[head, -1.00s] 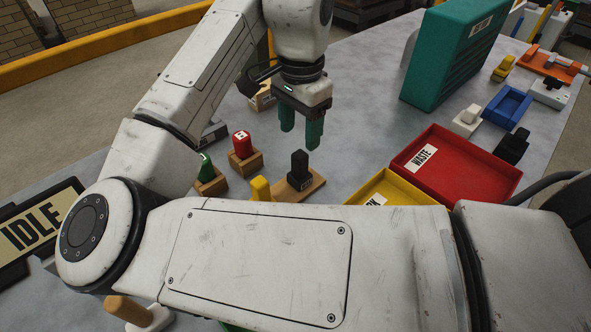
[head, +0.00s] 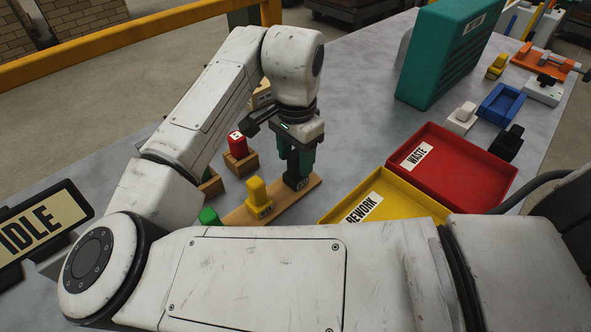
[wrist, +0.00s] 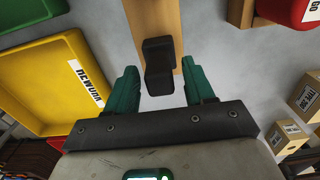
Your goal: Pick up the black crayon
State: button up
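No black thing here is plainly crayon-shaped. A black stepped block (head: 297,183) with a small label stands upright at the far end of a wooden strip (head: 285,200). It also shows in the wrist view (wrist: 158,65). My gripper (head: 295,168) points down over this block. Its green fingers are open, one on each side of the block, and in the wrist view gaps show between the fingers and the block. The block's upper part is partly hidden by the fingers in the head view.
A yellow block (head: 258,195) and a green block (head: 209,216) stand on the same strip. A red piece (head: 237,140) sits in a wooden holder. Yellow REWORK tray (head: 408,201) and red WASTE tray (head: 475,165) lie to the right. Another black block (head: 508,142) stands beyond.

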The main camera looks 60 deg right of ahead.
jog(key=c, duration=0.9)
